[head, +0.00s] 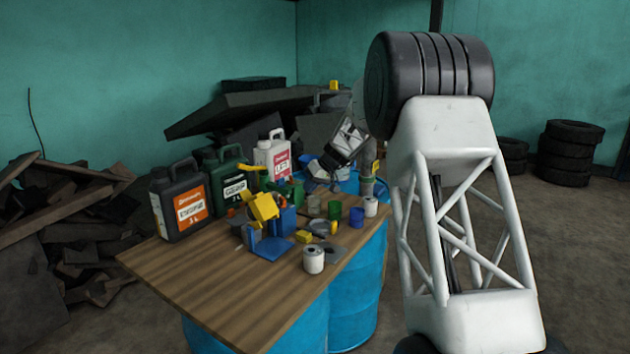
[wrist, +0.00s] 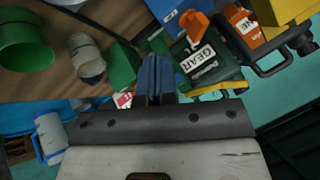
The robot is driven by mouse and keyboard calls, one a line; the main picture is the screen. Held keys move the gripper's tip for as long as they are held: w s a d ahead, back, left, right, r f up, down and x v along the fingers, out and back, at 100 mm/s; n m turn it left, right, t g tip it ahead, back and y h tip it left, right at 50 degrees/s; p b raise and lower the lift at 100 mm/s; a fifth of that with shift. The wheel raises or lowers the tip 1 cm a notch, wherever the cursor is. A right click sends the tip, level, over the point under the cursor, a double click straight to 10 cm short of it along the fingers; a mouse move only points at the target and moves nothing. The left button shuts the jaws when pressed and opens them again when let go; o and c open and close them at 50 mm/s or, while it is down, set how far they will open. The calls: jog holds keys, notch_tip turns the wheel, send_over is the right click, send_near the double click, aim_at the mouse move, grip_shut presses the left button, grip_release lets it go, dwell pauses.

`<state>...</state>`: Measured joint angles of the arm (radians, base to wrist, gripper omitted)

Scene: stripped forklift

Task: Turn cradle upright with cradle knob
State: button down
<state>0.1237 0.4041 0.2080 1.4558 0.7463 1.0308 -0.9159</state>
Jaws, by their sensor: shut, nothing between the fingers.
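The yellow cradle (head: 263,207) sits tilted on its blue stand (head: 275,243) near the middle of the wooden table. In the wrist view, part of a yellow block (wrist: 285,8), likely the cradle, shows at the top right corner. An orange knob (wrist: 195,22) shows at the top edge beside a blue part (wrist: 172,10), probably of the stand. My gripper (wrist: 156,62) is shut and empty, its blue fingers together and apart from the knob. In the head view, my gripper is behind and right of the stand, its fingertips hard to make out.
Behind the stand are the black engine oil can (head: 180,200), the green gear oil can (head: 228,180) and a white can (head: 273,160). A white cylinder (head: 313,260), green cups (head: 334,210) and small parts crowd the right side. The table's front left (head: 190,275) is clear.

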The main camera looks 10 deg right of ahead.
aim_at(284, 206)
jog(key=a+f, duration=0.1)
jog(key=a, duration=0.1)
jog(key=a+f, duration=0.2)
jog(key=shift+w+a+f, duration=0.2)
jog(key=shift+s+a, duration=0.3)
jog(key=shift+a, duration=0.65)
